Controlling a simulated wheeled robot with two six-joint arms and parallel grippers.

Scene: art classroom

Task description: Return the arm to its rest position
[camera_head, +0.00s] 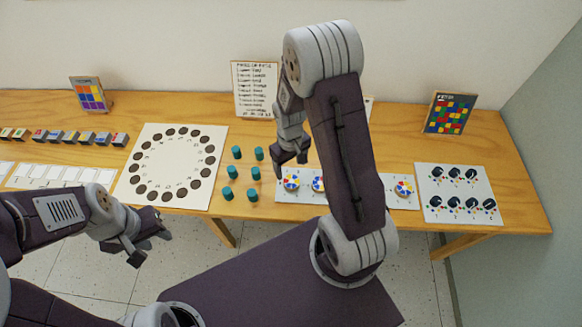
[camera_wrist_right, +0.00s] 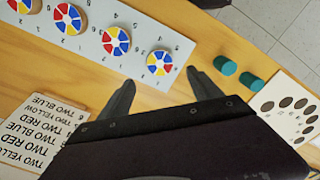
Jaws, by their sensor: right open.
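My right arm rises in the middle of the head view, and its gripper (camera_head: 291,155) hangs over the table behind the front edge, beside the teal pegs and the colour-wheel strip. In the right wrist view the right gripper (camera_wrist_right: 158,88) is open, with nothing between its fingers. My left gripper (camera_head: 148,243) is low at the left, in front of the table edge. Its fingers look apart and hold nothing I can see.
The wooden table (camera_head: 395,145) carries several teal pegs (camera_head: 236,152), a white board with dark discs (camera_head: 130,185), a strip with colour wheels (camera_wrist_right: 160,63), a card with dark pieces (camera_head: 458,205) and small blocks (camera_head: 87,138). A text sign (camera_head: 255,90) stands behind.

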